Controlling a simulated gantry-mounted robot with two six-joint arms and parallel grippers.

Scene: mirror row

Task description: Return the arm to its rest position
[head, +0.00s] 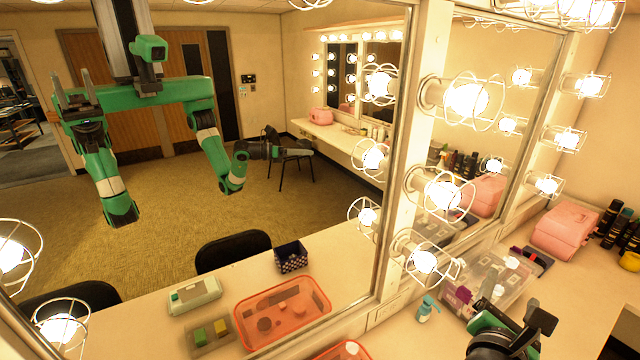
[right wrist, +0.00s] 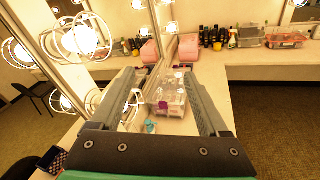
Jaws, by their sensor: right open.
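My right gripper (head: 535,322) is at the bottom right of the head view, above the counter. In the right wrist view its two fingers (right wrist: 160,76) stand wide apart with nothing between them. A clear organizer box (head: 492,283) sits on the counter just beyond the gripper; it shows between the fingers in the right wrist view (right wrist: 172,100). My left gripper does not show directly. The large mirror on the left of the head view reflects my green arms.
A pink case (head: 565,230) and dark bottles (head: 612,222) stand farther along the counter (head: 578,291). A teal pump bottle (head: 426,308) stands left of the organizer. Caged bulbs (head: 440,190) jut from the mirror frame beside the arm.

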